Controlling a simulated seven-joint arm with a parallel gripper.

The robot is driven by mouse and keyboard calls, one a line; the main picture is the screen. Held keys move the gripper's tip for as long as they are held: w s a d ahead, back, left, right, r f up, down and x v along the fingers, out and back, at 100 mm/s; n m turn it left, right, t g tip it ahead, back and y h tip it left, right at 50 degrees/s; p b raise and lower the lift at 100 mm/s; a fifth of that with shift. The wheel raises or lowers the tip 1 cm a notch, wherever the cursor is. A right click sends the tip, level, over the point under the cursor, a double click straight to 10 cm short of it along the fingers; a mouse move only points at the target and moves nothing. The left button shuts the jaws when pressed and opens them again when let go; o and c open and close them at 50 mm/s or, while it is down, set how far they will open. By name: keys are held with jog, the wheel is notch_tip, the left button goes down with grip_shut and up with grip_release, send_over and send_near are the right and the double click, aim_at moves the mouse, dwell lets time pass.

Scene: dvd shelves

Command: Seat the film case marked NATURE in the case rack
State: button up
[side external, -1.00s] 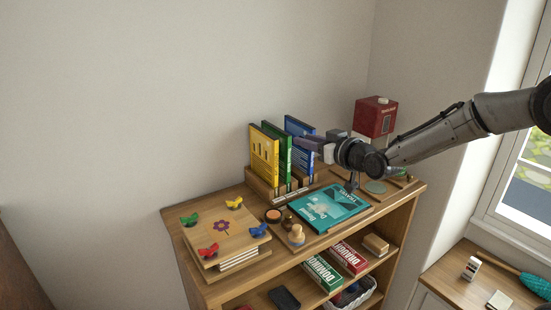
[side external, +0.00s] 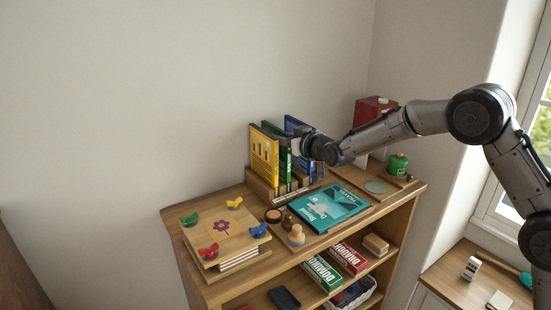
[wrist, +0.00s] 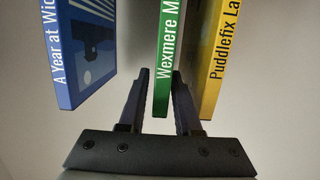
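The wooden case rack (side external: 266,190) stands on the shelf top and holds upright yellow (side external: 264,155), green (side external: 284,150) and blue (side external: 292,123) film cases. The word NATURE is not legible on any case. In the wrist view, the green case (wrist: 164,60), lettered "Wexmere M...", has its lower end between my two fingers. My gripper (wrist: 161,76) looks open, with a small gap beside the green spine. In the side view, my gripper (side external: 298,146) is at the right side of the green case and partly hides the blue one.
A teal case (side external: 328,207) lies flat in front of the rack. In the wrist view, blue (wrist: 85,50) and yellow (wrist: 222,50) cases flank the green one.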

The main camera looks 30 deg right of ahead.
jog(key=shift+w+f, duration=0.15)
jog(key=shift+w, duration=0.6)
jog(key=shift+w+f, duration=0.1)
jog(key=shift+w, duration=0.65)
grip_shut()
